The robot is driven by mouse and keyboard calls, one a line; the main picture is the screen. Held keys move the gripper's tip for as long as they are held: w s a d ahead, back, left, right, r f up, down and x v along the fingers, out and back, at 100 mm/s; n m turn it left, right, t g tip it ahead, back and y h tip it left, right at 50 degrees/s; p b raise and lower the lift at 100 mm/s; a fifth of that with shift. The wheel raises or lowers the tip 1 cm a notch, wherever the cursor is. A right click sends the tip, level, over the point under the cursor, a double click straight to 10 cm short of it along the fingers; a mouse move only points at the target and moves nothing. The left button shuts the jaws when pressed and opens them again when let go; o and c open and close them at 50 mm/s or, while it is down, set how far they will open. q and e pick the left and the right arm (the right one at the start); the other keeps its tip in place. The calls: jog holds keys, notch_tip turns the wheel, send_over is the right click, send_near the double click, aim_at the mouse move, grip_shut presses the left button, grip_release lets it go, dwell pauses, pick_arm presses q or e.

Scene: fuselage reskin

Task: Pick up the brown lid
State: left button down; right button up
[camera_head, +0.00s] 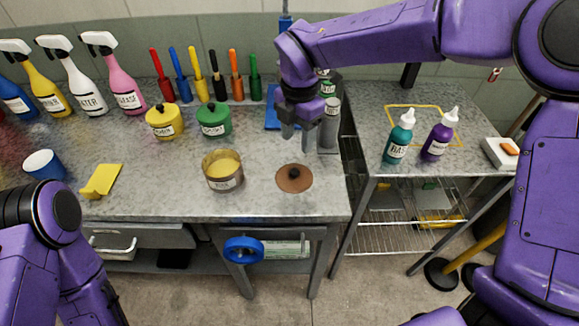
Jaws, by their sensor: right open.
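The brown lid (295,184) lies flat on the grey workbench (270,204) near its right front edge. It is a round disc with a dark knob in its middle. My right gripper (296,143) hangs above and just behind the lid, fingers pointing down. It is open with nothing between the fingers, and apart from the lid. My left arm shows at the lower left, but its gripper is not visible.
An uncovered pot (223,172) with yellowish contents stands left of the lid. Yellow (165,122) and green (214,121) lidded pots stand behind it. A grey canister (329,125) stands close right of my right gripper. A side table (430,153) holds two bottles.

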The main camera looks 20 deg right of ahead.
aim_at(294, 170)
jog(key=f+p, duration=0.1)
jog(key=f, duration=0.2)
jog(key=f+p, duration=0.1)
jog(key=f, duration=0.2)
jog(key=s+a+f, duration=0.1)
jog(key=f, duration=0.2)
jog(key=shift+p, duration=0.4)
grip_shut()
